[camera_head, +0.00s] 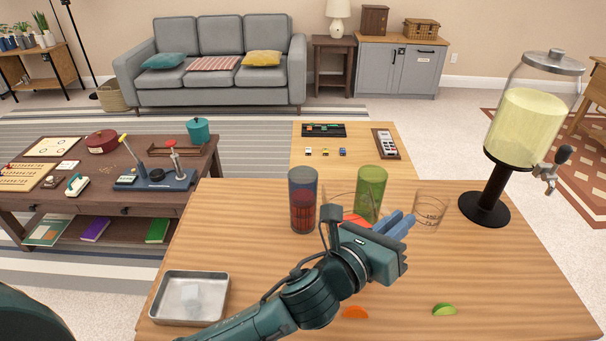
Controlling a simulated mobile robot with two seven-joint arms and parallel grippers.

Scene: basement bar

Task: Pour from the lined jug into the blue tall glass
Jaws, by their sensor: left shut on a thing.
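The blue tall glass (303,188) stands upright on the wooden table, with red liquid in its lower part. My left gripper (401,222) is to its right, its blue fingers pointing away and to the right. It is shut on a clear jug (336,198) with red liquid, between the blue glass and the green tall glass (371,190). The gripper hides much of the jug, so its lines and exact tilt cannot be made out. No stream of liquid is visible. My right gripper is not in view.
A clear glass with dark markings (431,210) stands right of my fingers. A drink dispenser (484,207) stands at the right. A metal tray (155,313) lies front left. An orange wedge (355,313) and a lime wedge (444,310) lie in front. The right front is clear.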

